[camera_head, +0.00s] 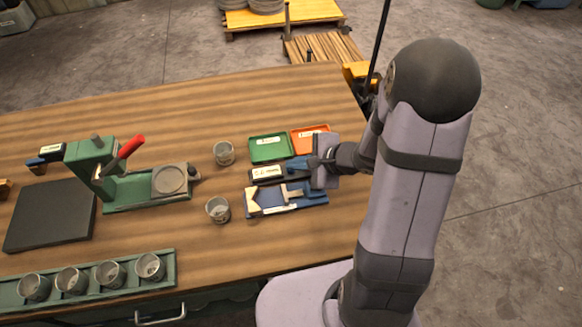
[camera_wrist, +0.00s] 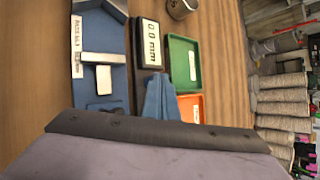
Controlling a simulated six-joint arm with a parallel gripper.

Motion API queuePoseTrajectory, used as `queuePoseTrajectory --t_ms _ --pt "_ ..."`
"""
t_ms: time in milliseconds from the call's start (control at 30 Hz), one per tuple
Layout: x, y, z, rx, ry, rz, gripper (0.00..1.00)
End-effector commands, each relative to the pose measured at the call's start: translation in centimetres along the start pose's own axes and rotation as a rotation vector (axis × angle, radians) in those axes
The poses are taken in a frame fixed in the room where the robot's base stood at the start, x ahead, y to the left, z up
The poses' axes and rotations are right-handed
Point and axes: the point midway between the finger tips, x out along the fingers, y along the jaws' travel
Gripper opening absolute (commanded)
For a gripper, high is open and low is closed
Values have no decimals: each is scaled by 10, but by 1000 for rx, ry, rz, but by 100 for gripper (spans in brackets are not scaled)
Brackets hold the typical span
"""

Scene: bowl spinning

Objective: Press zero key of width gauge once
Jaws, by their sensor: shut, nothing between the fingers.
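The width gauge (camera_head: 285,199) is a blue fixture with metal and pale parts on the table, right of centre; it also shows at the upper left of the wrist view (camera_wrist: 85,30). Its dark readout box (camera_head: 267,173) stands alongside, and in the wrist view the readout (camera_wrist: 151,42) shows what looks like 0.0 mm. My gripper (camera_head: 291,166) is shut and empty, its blue fingers at the right end of the readout box. In the wrist view the fingertips (camera_wrist: 158,78) overlap the box's near end. I cannot tell whether they touch it. The zero key cannot be made out.
A green tray (camera_head: 270,149) and an orange tray (camera_head: 309,137) lie just behind the readout box. Two cups (camera_head: 223,152) (camera_head: 218,210) stand to its left. A green press with a red handle (camera_head: 131,146) and a green rack of several cups (camera_head: 92,279) are farther left.

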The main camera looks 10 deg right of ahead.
Motion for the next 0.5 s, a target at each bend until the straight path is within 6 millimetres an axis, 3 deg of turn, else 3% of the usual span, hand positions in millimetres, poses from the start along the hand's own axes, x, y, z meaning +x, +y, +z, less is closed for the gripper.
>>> queuePoseTrajectory --t_ms 500 --pt "-9 -6 6 1 1 1 0"
